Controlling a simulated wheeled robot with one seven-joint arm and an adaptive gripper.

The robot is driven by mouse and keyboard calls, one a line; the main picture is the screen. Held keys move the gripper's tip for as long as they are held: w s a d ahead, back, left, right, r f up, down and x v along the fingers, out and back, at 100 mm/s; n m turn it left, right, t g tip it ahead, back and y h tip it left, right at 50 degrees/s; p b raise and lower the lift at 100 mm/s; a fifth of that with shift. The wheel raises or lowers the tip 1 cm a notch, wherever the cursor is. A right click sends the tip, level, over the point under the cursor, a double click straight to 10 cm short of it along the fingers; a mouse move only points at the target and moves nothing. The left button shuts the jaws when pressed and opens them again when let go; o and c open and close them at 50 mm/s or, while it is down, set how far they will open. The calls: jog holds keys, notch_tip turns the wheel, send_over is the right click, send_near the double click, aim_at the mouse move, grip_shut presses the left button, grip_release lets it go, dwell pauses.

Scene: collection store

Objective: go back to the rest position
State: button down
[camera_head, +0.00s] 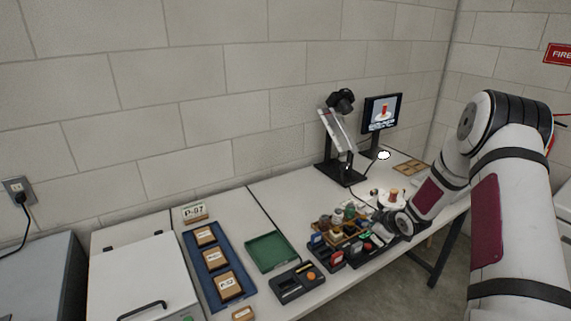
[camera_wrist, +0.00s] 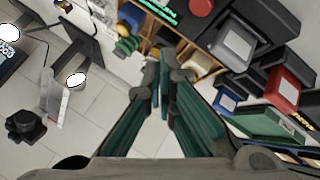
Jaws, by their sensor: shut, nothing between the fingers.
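My arm reaches in from the right in the head view, bent down over the right part of the workbench. My gripper (camera_wrist: 162,60) shows in the wrist view with its two dark green-padded fingers meeting at the tips, shut and empty. In the head view the gripper is hard to make out among dark items beside the rack (camera_head: 343,233), which holds several small coloured objects. In the wrist view the fingers point toward wooden compartments and small boxes, including a grey-topped one (camera_wrist: 235,45) and a red one (camera_wrist: 283,88). I cannot tell whether they touch anything.
A red-and-white object (camera_head: 393,197) stands behind my wrist. A black stand (camera_head: 340,175) and a monitor (camera_head: 382,113) are at the back. Left are a green tray (camera_head: 271,252), a blue tray (camera_head: 198,262) with several boxes, and a white-lidded case (camera_head: 145,281). Space above the bench is open.

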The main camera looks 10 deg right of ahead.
jog(key=s+a+r+m+g+h, duration=0.1)
jog(key=s+a+r+m, duration=0.2)
jog(key=r, duration=0.6)
jog(key=s+a+r+h, duration=0.1)
jog(key=s+a+r, duration=0.3)
jog(key=r, duration=0.6)
jog(key=s+a+r+m+g+h, duration=0.1)
jog(key=s+a+r+m, duration=0.15)
jog(key=s+r, duration=0.45)
jog(key=s+a+r+m+y, duration=0.1)
jog(key=s+a, duration=0.3)
jog(key=s, duration=0.4)
jog(key=s+a+r+m+g+y, duration=0.1)
jog(key=s+a+r, duration=0.3)
jog(key=s, duration=0.5)
jog(key=s+a+r+m, duration=0.1)
jog(key=s+a+r, duration=0.2)
jog(key=s+a, duration=0.3)
jog(key=s, duration=0.3)
jog(key=shift+r+m+g+y, duration=0.25)
jog(key=shift+m+g+y, duration=0.1)
jog(key=shift+g+y, duration=0.05)
